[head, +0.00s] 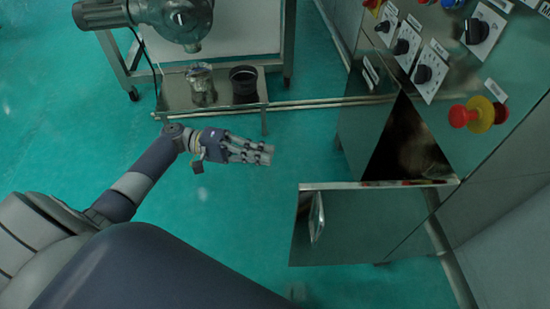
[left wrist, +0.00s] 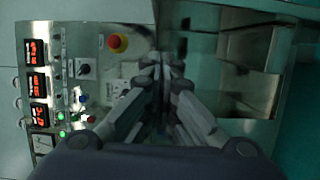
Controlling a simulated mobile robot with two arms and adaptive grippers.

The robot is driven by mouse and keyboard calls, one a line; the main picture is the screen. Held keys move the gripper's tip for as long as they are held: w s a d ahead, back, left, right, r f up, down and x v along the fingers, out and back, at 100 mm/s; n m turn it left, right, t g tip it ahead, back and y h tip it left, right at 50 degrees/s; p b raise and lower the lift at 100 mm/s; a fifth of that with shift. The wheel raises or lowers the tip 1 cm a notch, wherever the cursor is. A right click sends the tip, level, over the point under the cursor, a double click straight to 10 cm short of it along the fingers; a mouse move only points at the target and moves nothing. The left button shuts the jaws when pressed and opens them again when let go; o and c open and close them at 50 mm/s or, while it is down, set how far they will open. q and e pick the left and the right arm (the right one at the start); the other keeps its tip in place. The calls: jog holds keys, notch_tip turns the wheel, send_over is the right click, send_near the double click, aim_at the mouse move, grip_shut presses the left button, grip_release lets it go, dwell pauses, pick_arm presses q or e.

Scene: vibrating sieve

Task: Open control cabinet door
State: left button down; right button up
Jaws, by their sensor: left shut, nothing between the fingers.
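The control cabinet (head: 375,110) stands at the right of the head view; its panel also fills the left of the left wrist view (left wrist: 85,60). Its shiny metal door (head: 370,235) is swung outward, and a dark triangular opening (head: 405,145) shows behind it. A bar handle (head: 317,217) sits on the door near its free edge. My left gripper (head: 268,153) is shut and empty, above the floor to the left of the door and apart from it. In the left wrist view the left gripper (left wrist: 165,62) has its fingers together. My right gripper is not in view.
A red emergency knob (head: 464,116) and several rotary switches (head: 478,31) stick out from the panel. A low metal shelf (head: 232,98) bears a clear beaker (head: 201,85) and a dark container (head: 244,82). Green floor (head: 240,215) is clear between my arm and the door.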

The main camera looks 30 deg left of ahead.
pick_arm(q)
jog(key=s+d+p, duration=0.1)
jog(key=d, duration=0.9)
jog(key=shift+s+d+p, duration=0.15)
jog(key=shift+s+p, duration=0.05)
jog(key=shift+p, duration=0.1)
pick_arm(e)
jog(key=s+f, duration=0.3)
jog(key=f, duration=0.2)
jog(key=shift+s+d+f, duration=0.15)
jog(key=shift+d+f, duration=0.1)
